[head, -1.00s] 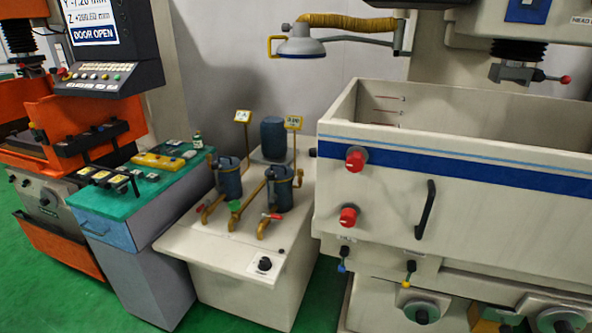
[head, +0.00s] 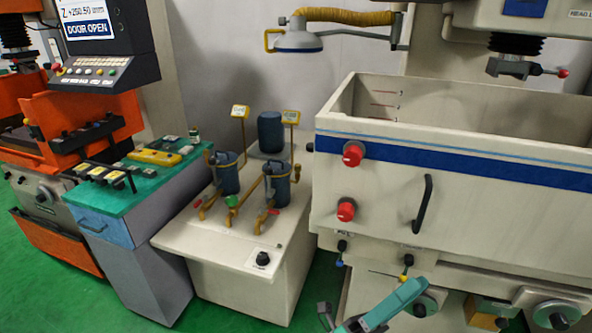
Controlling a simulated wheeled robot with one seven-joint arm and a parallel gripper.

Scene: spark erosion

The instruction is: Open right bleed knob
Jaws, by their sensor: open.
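Two dark blue-grey filter pots stand on a cream cabinet (head: 225,243), the left pot (head: 227,178) and the right pot (head: 278,188), each with brass-coloured pipework. The right bleed knob is too small to make out for certain among the fittings on the right pot.
A large cream tank (head: 480,165) with red knobs (head: 353,153) and a black handle (head: 424,204) stands close on the right. A teal-topped cart (head: 130,187) stands left of the cabinet. Green floor shows in front.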

